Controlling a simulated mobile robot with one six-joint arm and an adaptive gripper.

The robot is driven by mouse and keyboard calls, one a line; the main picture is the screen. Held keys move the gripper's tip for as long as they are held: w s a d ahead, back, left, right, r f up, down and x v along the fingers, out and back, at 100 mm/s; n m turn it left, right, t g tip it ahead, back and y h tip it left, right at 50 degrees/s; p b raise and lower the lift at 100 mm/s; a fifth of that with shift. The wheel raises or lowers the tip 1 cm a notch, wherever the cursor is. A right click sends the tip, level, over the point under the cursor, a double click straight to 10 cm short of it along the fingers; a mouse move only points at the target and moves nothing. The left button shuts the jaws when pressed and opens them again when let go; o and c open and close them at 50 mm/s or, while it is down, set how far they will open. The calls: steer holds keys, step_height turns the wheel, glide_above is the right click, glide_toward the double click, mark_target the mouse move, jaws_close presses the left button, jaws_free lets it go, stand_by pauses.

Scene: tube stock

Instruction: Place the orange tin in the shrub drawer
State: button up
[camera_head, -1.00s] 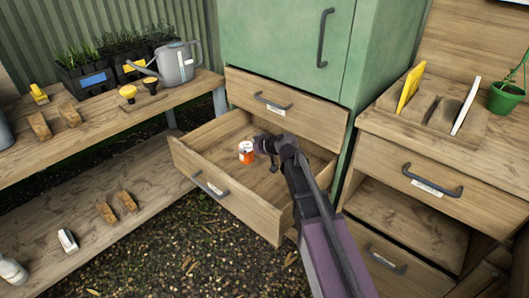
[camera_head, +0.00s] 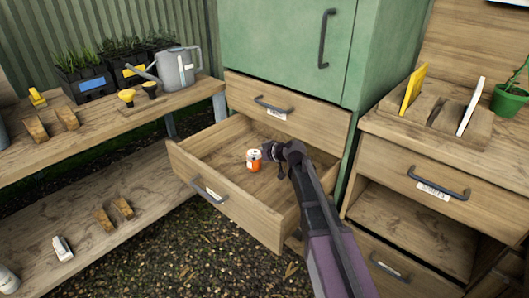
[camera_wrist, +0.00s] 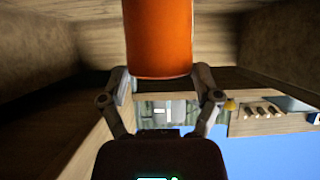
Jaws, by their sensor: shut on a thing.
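The orange tin (camera_head: 254,163), with a white upper part, is upright inside the open lower drawer (camera_head: 235,208) below the green cabinet. My gripper (camera_head: 262,153) reaches into the drawer from the right and is shut on the tin. In the wrist view the tin (camera_wrist: 158,40) sits between the two fingertips (camera_wrist: 160,72). I cannot tell whether the tin touches the drawer floor. A small label on the drawer front is too small to read.
A shut drawer (camera_head: 310,122) lies just above the open one. Bare drawer floor surrounds the tin. A shelf at left holds a watering can (camera_head: 178,67) and plant trays (camera_head: 88,80). A right-hand workbench has a drawer with a handle (camera_head: 438,184).

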mark_target(264, 167)
steer(key=w+d, duration=0.2)
steer(key=w, duration=0.1)
steer(key=shift+d, duration=0.1)
steer(key=shift+w+d+f+b, duration=0.15)
steer(key=shift+f+b, duration=0.2)
steer(key=shift+b, duration=0.05)
steer(key=shift+f, duration=0.25)
steer(key=shift+f+b, duration=0.2)
steer(key=shift+b, duration=0.25)
steer(key=o, duration=1)
steer(key=shift+r, duration=0.1)
steer(key=shift+o, duration=0.2)
steer(key=shift+r, duration=0.15)
